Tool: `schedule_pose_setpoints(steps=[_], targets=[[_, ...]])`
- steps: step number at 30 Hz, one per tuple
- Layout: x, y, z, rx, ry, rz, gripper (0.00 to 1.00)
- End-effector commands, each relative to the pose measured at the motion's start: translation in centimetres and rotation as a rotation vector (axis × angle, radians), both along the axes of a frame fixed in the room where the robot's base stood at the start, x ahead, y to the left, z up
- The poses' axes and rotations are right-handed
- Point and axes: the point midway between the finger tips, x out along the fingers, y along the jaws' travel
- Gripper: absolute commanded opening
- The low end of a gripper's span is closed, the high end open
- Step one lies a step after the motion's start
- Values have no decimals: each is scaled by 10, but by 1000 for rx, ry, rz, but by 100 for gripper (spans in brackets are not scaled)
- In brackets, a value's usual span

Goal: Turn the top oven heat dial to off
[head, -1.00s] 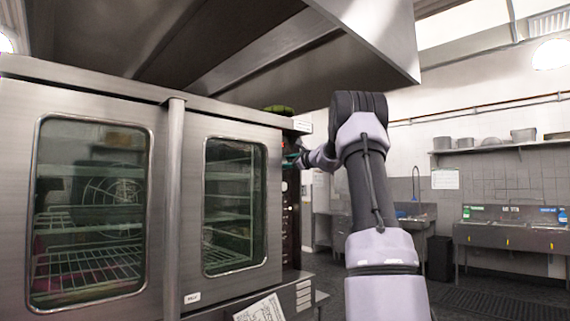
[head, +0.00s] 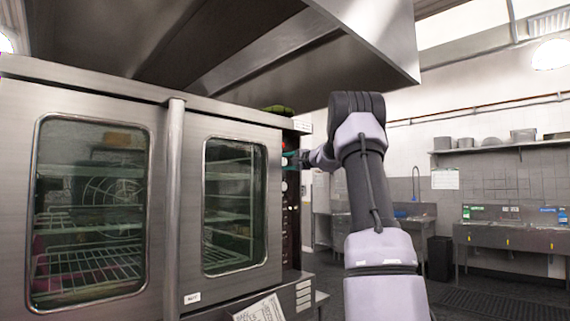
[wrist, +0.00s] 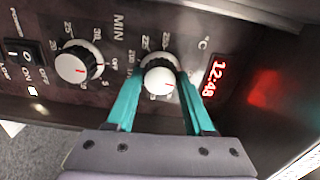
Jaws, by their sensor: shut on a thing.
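The heat dial (wrist: 160,79) is a white-faced knob with a black ring and a °C scale, in the middle of the wrist view. Its red mark points to the right in that view. My gripper (wrist: 161,72) has its two teal fingers on either side of this dial, shut on it. In the head view my gripper (head: 293,159) is at the upper part of the oven's narrow control panel (head: 291,225), and the fingers are small and partly hidden there.
A timer dial (wrist: 79,65) marked MIN and a black switch (wrist: 25,55) lie left of the heat dial. A red display (wrist: 214,78) reading 12:48 lies to its right. The oven (head: 175,220) has two shut glass doors. A metal hood (head: 370,40) hangs above.

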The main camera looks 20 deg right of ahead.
Motion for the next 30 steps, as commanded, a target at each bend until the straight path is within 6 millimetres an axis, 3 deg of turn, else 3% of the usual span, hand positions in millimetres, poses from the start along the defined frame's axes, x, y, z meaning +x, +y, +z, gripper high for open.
schedule_pose_setpoints(steps=[9, 25, 26, 28, 30], targets=[[0, 0, -2, -111, -37, 0, 0], [0, 0, -2, -133, -44, 1, 0], [0, 0, -2, -133, -44, 1, 56], [0, 0, -2, -133, -45, 1, 83], [0, 0, -2, -133, -45, 1, 83]])
